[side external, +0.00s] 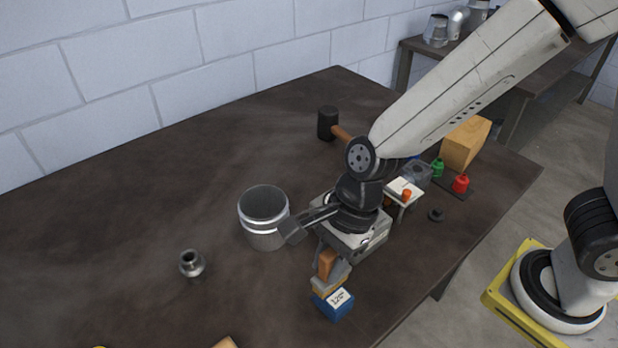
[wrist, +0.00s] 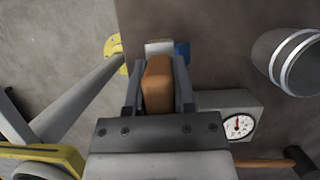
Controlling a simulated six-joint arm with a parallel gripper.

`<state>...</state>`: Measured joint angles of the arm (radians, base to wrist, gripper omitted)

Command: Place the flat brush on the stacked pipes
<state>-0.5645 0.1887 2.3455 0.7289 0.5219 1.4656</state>
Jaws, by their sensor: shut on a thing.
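The flat brush has an orange-brown wooden handle (side external: 326,262) and a pale lower end, which shows just above and behind a blue block in the side view. My gripper (side external: 332,266) is shut on this handle, with a finger on each side; the handle also shows between the fingers in the wrist view (wrist: 158,88). I cannot tell whether the brush touches the table or the block. The stacked pipes (side external: 265,222) look like an upright grey metal cylinder with bright bands and an open top, left of my gripper. They also show at the right of the wrist view (wrist: 289,62).
The blue block (side external: 334,304) with a white "120" label stands close by the brush. A small metal fitting (side external: 191,263) lies left of the pipes. A black-headed mallet (side external: 328,123) lies behind. Green (side external: 437,168) and red (side external: 460,184) items stand at right. The table's left is mostly clear.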

